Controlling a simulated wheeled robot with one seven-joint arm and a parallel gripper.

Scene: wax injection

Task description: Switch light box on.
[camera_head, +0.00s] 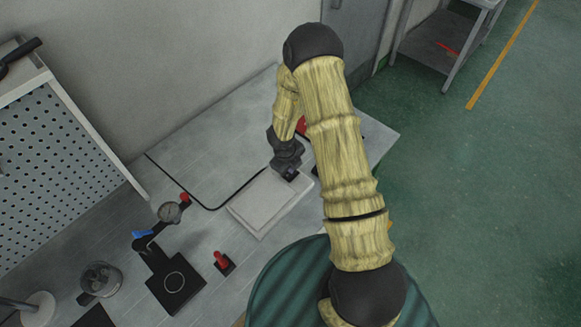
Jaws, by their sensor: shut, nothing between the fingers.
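The light box (258,212) is a flat, pale square panel lying on the grey table. Its face looks dull, with no clear glow. A black cable runs over the table to it from the left. My gripper (290,175) is at the box's far right corner, pointing down, with its fingers shut and empty. I cannot tell whether the fingers touch the box. My gripper and arm cover that corner, and no switch is visible.
A black stand with a gauge (169,212) and a small red-handled item (221,260) stand left of the box. A glass jar (101,279) is farther left. A perforated panel (50,165) rises at the left. A red object (302,125) is partly hidden behind my arm.

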